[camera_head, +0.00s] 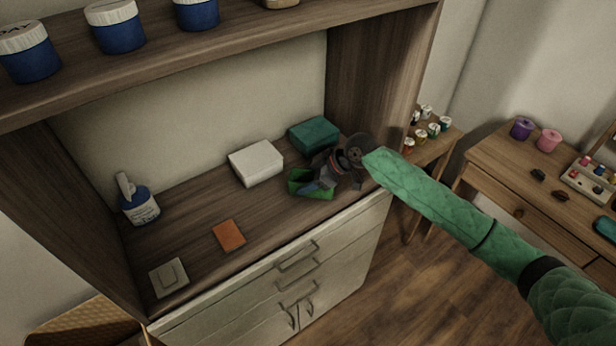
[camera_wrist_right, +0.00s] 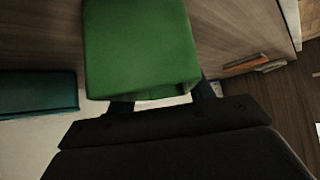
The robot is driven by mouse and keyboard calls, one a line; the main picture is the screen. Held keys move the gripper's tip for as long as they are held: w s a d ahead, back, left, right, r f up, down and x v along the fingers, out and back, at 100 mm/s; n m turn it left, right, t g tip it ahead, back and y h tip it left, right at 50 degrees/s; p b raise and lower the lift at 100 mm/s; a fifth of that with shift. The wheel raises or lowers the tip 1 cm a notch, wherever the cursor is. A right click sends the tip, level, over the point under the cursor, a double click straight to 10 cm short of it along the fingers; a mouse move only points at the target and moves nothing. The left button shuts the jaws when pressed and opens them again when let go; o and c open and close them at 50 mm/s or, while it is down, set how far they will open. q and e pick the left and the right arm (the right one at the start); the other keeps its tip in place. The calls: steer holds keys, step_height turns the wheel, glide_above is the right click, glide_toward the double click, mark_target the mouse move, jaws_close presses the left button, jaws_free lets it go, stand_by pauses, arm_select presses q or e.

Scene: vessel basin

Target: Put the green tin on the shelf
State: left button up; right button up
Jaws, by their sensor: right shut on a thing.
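The green tin (camera_head: 318,191) is a bright green box at the right part of the wooden counter, partly hidden behind my right gripper (camera_head: 318,186). My right arm comes in from the right, and the gripper is shut on the tin. In the right wrist view the green tin (camera_wrist_right: 140,50) fills the top middle, with dark finger parts at its lower edge. I cannot tell whether the tin touches the counter. The shelf (camera_head: 230,37) is the wooden board above the counter. My left gripper is not in view.
A white box (camera_head: 256,163) and a teal box (camera_head: 314,134) stand behind the tin.

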steer(key=shift+f, duration=0.15)
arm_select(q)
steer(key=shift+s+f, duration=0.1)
arm_select(e)
steer(key=shift+f, duration=0.1)
steer(key=o, duration=1)
steer(key=shift+d, duration=0.1)
steer(key=shift+d+r+b, duration=0.35)
steer(key=shift+r, duration=0.05)
arm_select(q)
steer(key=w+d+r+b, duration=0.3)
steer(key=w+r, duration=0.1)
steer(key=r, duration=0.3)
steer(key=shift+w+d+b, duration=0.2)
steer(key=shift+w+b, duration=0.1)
steer(key=shift+b, duration=0.05)
arm_select(e)
steer(key=shift+v, duration=5.55)
